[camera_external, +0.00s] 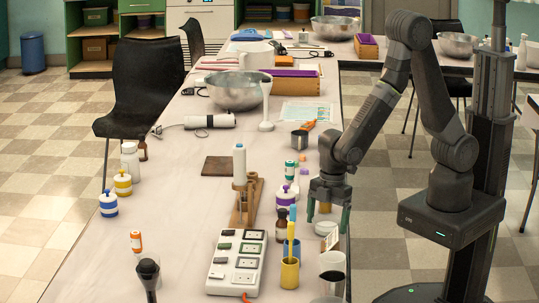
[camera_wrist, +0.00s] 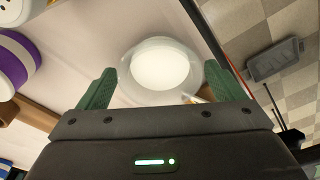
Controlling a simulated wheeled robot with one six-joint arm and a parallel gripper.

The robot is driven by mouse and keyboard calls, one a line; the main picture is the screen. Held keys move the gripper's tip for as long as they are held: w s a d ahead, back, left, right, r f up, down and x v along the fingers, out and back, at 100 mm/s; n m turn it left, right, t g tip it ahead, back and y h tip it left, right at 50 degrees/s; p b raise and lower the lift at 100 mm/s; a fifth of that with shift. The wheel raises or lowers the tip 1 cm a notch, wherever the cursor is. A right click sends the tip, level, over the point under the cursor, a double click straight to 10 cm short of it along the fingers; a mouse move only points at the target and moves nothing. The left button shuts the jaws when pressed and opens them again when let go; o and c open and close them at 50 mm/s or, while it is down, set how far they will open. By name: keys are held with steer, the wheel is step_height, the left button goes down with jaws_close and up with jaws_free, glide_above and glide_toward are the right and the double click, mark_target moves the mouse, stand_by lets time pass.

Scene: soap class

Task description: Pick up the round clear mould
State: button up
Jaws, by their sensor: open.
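The round clear mould (camera_wrist: 160,67) lies on the pale table in the wrist view, a shallow translucent dish with a bright white middle. In the external view a small pale round thing (camera_external: 326,228), likely the same mould, sits just below my gripper (camera_external: 328,216). My gripper points down with its green fingers apart and nothing visible held. In the wrist view the mould shows just beyond and between the fingertips (camera_wrist: 160,82), a little nearer the right one. The height gap between fingers and mould is hard to judge.
A purple-striped white bottle (camera_wrist: 17,62) stands left of the mould. In the external view, a yellow cup (camera_external: 290,273) with brushes, a brown bottle (camera_external: 281,226) and a power strip (camera_external: 238,262) stand to the left. The table's right edge is close to the mould.

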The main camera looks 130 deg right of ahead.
steer(key=shift+f, duration=0.35)
steer(key=shift+c, duration=0.2)
steer(key=c, duration=0.8)
